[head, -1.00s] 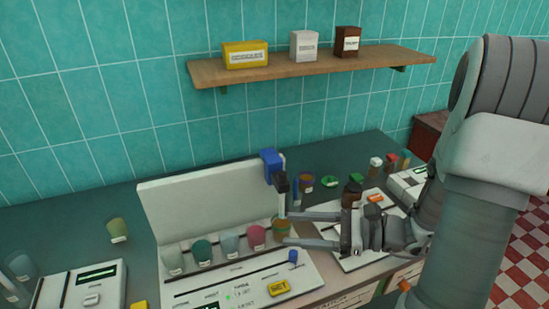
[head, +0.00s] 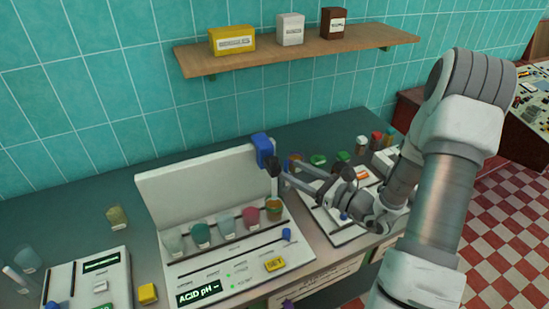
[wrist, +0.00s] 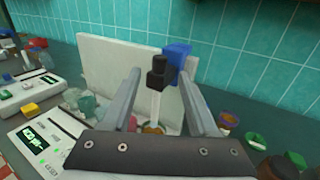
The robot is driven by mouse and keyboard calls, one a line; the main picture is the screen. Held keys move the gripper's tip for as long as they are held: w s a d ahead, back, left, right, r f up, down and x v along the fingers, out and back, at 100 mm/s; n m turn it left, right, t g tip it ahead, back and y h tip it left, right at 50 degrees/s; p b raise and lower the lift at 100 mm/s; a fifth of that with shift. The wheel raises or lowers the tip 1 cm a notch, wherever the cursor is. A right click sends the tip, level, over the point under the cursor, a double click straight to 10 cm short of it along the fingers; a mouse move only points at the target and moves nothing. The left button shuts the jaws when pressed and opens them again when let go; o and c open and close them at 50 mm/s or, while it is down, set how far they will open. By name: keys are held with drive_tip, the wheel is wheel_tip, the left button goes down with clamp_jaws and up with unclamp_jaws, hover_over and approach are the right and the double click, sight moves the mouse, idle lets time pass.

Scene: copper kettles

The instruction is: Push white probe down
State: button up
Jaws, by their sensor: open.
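The white probe (head: 275,187) hangs upright from a black holder (head: 273,165) beside a blue block (head: 263,147), at the right end of the white panel. Its tip is over or in the brown-orange cup (head: 274,208); I cannot tell which. In the wrist view, the white probe (wrist: 155,106) shows below the black holder (wrist: 158,74), between the fingers. My gripper (head: 281,174) is open, at the height of the holder, with its fingers on either side of it. In the wrist view, my gripper (wrist: 160,77) holds nothing; contact is unclear.
Several cups stand in a row left of the probe, including a pink cup (head: 250,217) and a teal cup (head: 201,235). The console has a yellow SET button (head: 275,264) and a blue knob (head: 287,234).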

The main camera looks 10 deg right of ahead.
sight(278, 163)
drive_tip(key=p+x, duration=0.1)
drive_tip(key=x, duration=0.6)
drive_tip(key=shift+w+a, duration=0.1)
clamp_jaws()
idle(1.2)
